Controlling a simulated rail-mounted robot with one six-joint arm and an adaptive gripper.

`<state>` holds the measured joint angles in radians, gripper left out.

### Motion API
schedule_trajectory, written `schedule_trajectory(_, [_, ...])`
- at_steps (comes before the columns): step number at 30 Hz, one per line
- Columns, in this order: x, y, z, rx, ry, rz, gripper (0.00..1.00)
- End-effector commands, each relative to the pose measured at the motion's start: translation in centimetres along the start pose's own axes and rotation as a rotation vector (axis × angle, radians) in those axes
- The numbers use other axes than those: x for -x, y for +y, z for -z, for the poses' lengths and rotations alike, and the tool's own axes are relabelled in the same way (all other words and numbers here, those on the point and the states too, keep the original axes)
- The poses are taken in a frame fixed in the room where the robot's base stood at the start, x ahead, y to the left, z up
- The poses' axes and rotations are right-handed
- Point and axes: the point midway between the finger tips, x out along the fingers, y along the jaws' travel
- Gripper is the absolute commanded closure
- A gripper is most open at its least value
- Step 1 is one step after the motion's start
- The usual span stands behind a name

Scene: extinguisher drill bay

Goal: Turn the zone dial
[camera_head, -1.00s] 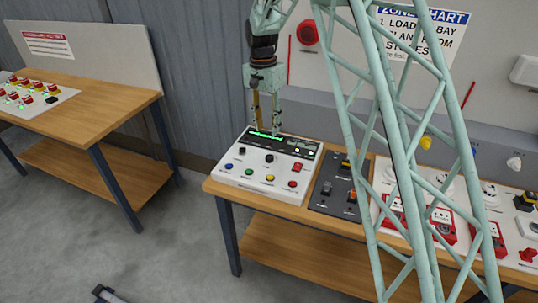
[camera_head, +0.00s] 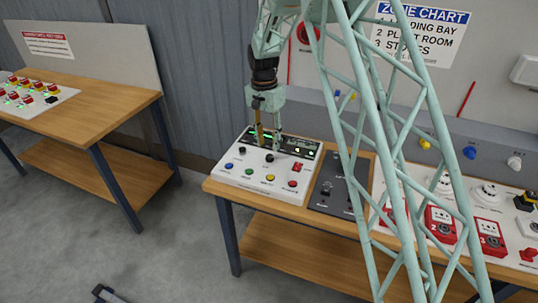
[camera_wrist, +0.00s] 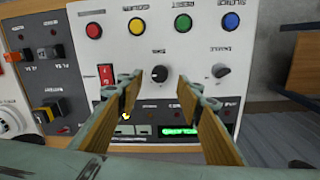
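A white control panel (camera_head: 240,178) lies on the wooden bench. It has two black knobs, one at left (camera_head: 242,150) and one in the middle (camera_head: 269,158). In the wrist view, seen upside down, the middle knob (camera_wrist: 160,74) lies in line with the gap between my fingers, and the other knob (camera_wrist: 221,71) is to its right. The labels are too small to read surely. My gripper (camera_head: 269,146) is open, pointing down just behind the middle knob. It also shows in the wrist view (camera_wrist: 160,82), its fingers either side; I see no contact.
The panel carries a red rocker switch (camera_wrist: 105,74), several coloured buttons and a lit green display (camera_wrist: 180,131). A dark switch panel (camera_head: 328,193) stands to the right, then red call points (camera_head: 440,223). A second bench (camera_head: 110,95) is at left.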

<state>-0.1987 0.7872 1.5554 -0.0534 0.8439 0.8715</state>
Motion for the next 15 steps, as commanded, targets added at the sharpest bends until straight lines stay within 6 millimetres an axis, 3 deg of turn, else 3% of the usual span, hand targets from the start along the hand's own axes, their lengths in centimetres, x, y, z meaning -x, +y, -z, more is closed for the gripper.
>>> schedule_trajectory(6, [-3.0, 0.0, 0.0, 0.0, -0.001, -0.001, 0.67])
schedule_trajectory(15, [-5.6, 0.0, 0.0, 0.0, -0.001, -0.001, 0.67])
